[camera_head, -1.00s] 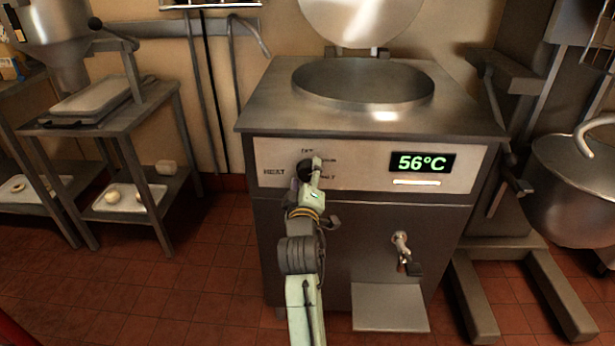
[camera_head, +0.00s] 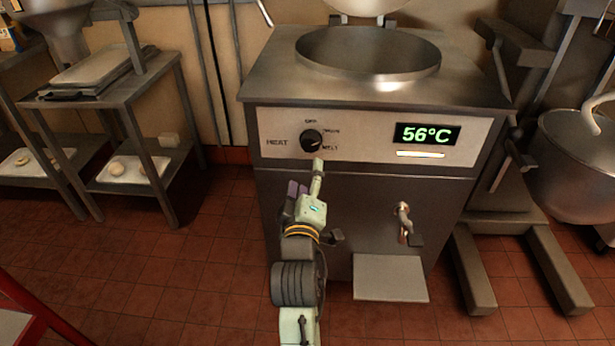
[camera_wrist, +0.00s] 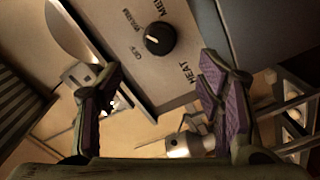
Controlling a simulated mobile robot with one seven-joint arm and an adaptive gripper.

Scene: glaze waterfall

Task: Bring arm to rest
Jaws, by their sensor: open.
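My gripper (camera_head: 306,190) is in front of the steel melting machine (camera_head: 365,190), just below its black heat knob (camera_head: 312,140). In the wrist view my gripper (camera_wrist: 160,100) is open, its two purple-padded fingers spread wide with nothing between them. The knob also shows in the wrist view (camera_wrist: 159,39), beyond the fingertips and apart from them. The knob's white mark points toward the right side of the dial in the head view, but I cannot tell exactly which label it meets. The display (camera_head: 427,134) reads 56°C.
A tap (camera_head: 404,222) sticks out at the machine's lower right, above a small shelf (camera_head: 390,278). A steel side table (camera_head: 115,100) stands at left. A mixer bowl (camera_head: 575,165) stands at right. A red frame (camera_head: 35,310) is at the lower left. Tiled floor between is open.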

